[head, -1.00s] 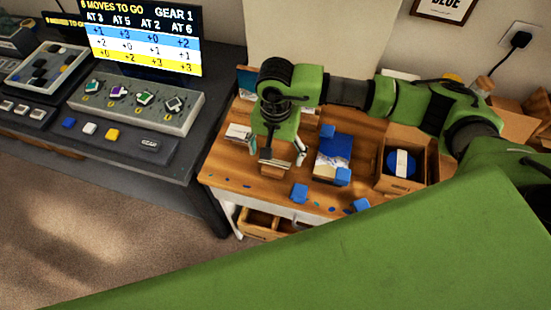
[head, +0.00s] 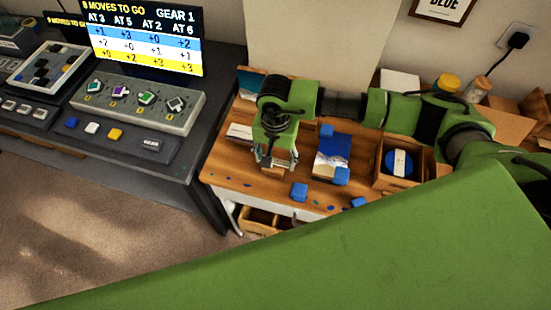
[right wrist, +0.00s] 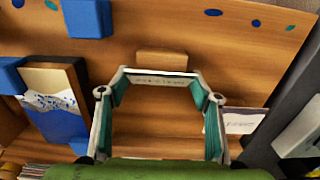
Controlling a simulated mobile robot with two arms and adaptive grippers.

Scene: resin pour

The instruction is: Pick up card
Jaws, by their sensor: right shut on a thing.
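My right gripper (head: 277,163) is low over the left part of the wooden desk. In the right wrist view, its teal-padded fingers (right wrist: 160,84) are shut on a pale card (right wrist: 160,77). The card spans between the two fingertips and shows as a thin strip with small dark writing. A small wooden block (right wrist: 162,60) is right by the card; I cannot tell whether they touch. In the head view the arm and fingers mostly hide the card. My left gripper is not in view.
Another white card (right wrist: 240,121) with writing lies beside the gripper. Blue cubes (head: 299,191) and a blue-splattered tray (right wrist: 44,75) are on the other side. A wooden box (head: 393,186) holds a blue round thing. A dark console desk (head: 180,165) adjoins at left.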

